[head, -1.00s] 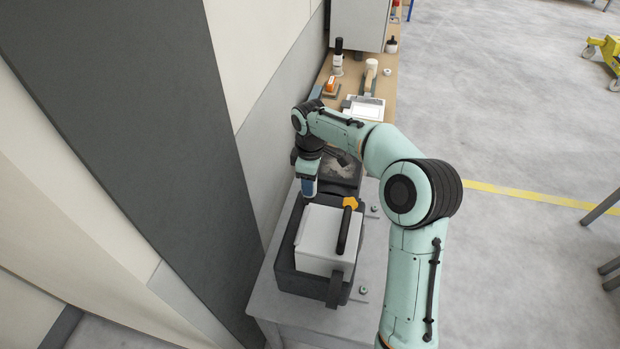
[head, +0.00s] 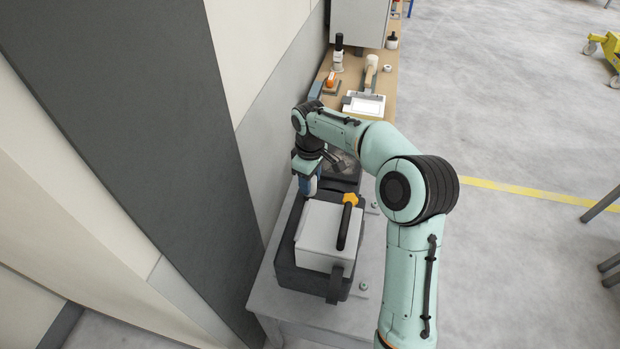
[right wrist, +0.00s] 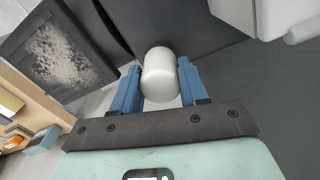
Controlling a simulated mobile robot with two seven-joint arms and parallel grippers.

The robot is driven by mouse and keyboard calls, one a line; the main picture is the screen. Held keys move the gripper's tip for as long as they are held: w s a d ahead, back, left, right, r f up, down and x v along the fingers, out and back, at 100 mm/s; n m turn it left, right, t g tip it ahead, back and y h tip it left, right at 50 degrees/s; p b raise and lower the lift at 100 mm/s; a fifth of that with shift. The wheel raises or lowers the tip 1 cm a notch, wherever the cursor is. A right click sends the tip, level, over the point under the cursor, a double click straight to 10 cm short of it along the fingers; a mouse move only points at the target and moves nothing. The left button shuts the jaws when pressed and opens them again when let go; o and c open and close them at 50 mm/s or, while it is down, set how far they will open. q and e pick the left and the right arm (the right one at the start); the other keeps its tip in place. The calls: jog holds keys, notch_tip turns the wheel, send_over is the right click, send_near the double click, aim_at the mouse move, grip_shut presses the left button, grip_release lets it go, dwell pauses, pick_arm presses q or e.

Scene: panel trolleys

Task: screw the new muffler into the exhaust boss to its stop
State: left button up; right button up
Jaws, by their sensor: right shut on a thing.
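My right gripper (head: 308,187) points down at the far left corner of the dark machine (head: 290,272), beside its light grey cover (head: 318,238). In the right wrist view its two blue fingers (right wrist: 157,88) are shut on a pale, round-ended cylinder, the muffler (right wrist: 158,72). The muffler's far end meets the dark machine body, and the exhaust boss is hidden behind it. I cannot tell how deep the muffler sits. In the head view the gripper hides the muffler. My left gripper is not in view.
A wall (head: 262,130) stands close on the left.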

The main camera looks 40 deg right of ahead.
jog(key=m, duration=0.3)
dwell(0.5)
jog(key=shift+m, duration=1.7)
jog(key=shift+a+m, duration=0.1)
jog(key=shift+m, duration=1.6)
